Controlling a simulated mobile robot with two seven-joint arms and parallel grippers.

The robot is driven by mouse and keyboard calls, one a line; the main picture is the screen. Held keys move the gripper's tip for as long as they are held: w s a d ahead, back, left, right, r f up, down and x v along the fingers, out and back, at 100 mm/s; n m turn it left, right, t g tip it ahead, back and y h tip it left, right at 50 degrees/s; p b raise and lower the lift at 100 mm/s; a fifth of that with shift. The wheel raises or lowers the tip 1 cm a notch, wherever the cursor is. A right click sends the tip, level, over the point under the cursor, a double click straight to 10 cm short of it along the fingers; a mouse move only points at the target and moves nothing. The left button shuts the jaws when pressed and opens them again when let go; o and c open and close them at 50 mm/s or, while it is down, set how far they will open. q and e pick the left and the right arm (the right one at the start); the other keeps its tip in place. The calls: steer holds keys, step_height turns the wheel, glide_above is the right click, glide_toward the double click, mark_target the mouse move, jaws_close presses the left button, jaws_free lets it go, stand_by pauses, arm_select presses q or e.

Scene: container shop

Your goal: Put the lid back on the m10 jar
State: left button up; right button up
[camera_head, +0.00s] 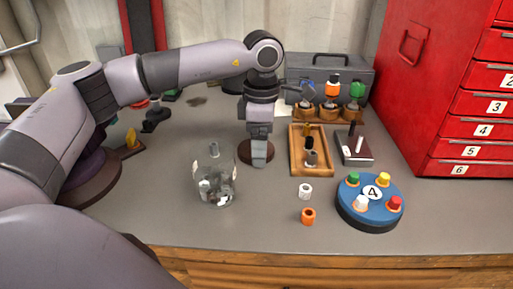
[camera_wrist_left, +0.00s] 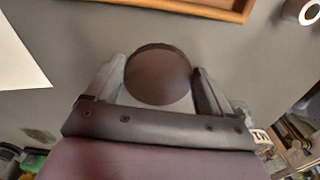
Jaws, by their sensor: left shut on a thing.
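A clear glass jar (camera_head: 228,186) stands open on the grey bench, with several small grey and white pieces inside; I cannot read a label on it. A dark brown round lid (camera_head: 245,152) is at my left gripper (camera_head: 259,163), to the right of and slightly behind the jar. In the left wrist view the round lid (camera_wrist_left: 158,76) sits between the two fingers of my left gripper (camera_wrist_left: 158,88), which is shut on it. In the head view the gripper partly hides the lid. How high the lid is above the bench is hard to tell. My right gripper is not in view.
A wooden tray (camera_head: 294,160) with dark pegs lies right of the gripper. A blue turntable (camera_head: 350,210) stands right. A grey toolbox (camera_head: 350,75) and red cabinet (camera_head: 415,90) are behind.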

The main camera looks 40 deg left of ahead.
arm_select(q)
step_height(320, 180, up, 20)
steer(key=p, duration=0.2)
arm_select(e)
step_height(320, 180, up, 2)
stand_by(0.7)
